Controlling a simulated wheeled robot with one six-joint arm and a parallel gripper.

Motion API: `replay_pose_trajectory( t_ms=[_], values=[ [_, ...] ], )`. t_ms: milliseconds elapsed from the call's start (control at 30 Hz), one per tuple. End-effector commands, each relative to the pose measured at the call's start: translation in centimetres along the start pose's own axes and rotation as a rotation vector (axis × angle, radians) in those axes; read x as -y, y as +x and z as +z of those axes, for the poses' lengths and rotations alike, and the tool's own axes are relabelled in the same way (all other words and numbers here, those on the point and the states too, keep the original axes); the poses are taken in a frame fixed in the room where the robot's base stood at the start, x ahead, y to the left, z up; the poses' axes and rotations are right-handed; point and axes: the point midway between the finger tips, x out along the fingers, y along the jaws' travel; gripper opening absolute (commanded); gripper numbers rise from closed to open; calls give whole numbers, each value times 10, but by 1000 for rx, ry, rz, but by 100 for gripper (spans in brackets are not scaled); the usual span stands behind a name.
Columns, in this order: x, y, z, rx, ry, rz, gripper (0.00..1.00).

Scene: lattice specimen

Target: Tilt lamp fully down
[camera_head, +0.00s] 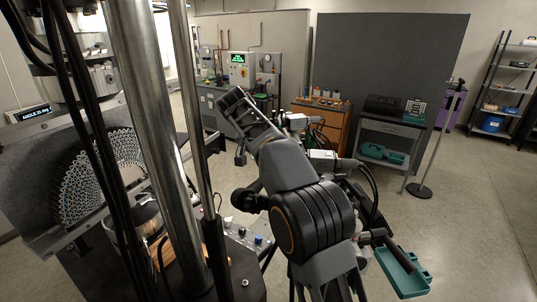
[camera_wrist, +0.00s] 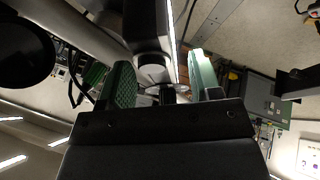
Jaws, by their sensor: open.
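My gripper (camera_wrist: 160,60) is open in the wrist view, with its two green-padded fingers apart. A dark bar (camera_wrist: 147,22) with a bright strip along one side comes down from the top edge between the fingers. It may be the lamp, but I cannot tell for sure. I cannot tell whether the fingers touch it. In the head view, my arm reaches up and left, and the gripper's fingertips are not clear. No lamp is plainly recognisable in the head view. A small display (camera_head: 30,114) at the left reads ANGLE with a number too small to read surely.
A white lattice specimen (camera_head: 105,170) stands in a frame at the left, behind steel columns (camera_head: 155,130) and black cables. A control panel (camera_head: 245,235) with knobs is below. A workbench (camera_head: 392,128), an orange cabinet (camera_head: 325,118) and a shelf rack (camera_head: 505,85) stand behind.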

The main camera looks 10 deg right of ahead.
Motion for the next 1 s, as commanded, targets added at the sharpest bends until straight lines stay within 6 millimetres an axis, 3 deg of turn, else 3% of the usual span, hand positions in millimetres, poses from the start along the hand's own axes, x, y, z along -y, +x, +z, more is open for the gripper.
replay_pose_trajectory(
  t_ms=[500,1000],
  values=[
    [1,-37,0,0,-1,0,58],
    [0,-37,0,1,-1,1,58]
  ],
)
